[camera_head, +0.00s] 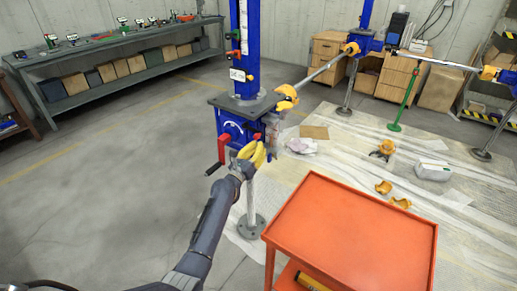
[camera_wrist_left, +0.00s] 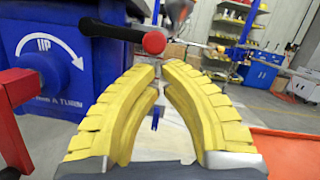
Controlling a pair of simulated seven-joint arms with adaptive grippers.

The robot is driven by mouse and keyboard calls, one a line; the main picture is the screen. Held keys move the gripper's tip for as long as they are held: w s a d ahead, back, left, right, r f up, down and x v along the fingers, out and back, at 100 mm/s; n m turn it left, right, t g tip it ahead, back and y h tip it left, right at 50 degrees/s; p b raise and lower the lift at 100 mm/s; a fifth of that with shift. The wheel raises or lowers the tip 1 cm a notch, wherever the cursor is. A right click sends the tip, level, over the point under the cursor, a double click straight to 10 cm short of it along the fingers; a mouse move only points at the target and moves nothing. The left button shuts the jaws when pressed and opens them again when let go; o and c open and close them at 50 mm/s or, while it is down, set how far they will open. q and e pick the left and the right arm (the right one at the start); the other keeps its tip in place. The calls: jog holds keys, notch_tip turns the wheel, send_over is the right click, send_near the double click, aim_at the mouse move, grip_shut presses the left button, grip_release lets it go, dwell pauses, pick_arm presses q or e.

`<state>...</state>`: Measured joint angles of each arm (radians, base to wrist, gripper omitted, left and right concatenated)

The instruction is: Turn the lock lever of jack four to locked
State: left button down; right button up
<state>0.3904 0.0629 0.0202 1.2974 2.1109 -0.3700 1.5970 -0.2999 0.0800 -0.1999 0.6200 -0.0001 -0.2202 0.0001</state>
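The blue jack (camera_head: 232,125) stands left of centre, with a blue column above its base plate. Its blue housing also fills the left of the left wrist view (camera_wrist_left: 45,55), with a white curved arrow marked "UP". A red crank (camera_head: 216,166) is on its front side; its red arm shows at the left edge (camera_wrist_left: 15,115). A black lever with a red end (camera_wrist_left: 154,42) points out from the housing, just above my left fingertips, seemingly apart from them. My left gripper (camera_head: 252,152) has yellow curved fingers (camera_wrist_left: 160,70), tips close together, nothing visible between them. My right gripper is out of view.
An orange-topped cart (camera_head: 350,230) stands close at the right of my left arm. A plastic sheet (camera_head: 450,215) covers the floor at right, with yellow clamps (camera_head: 384,187) on it. A workbench (camera_head: 110,55) lines the back left. The left floor is clear.

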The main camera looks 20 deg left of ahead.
pick_arm(q)
jog(key=shift+r, duration=0.8)
jog(key=s+a+f, duration=0.1)
jog(key=s+f, duration=0.5)
jog(key=s, duration=0.3)
jog(key=shift+s, duration=0.4)
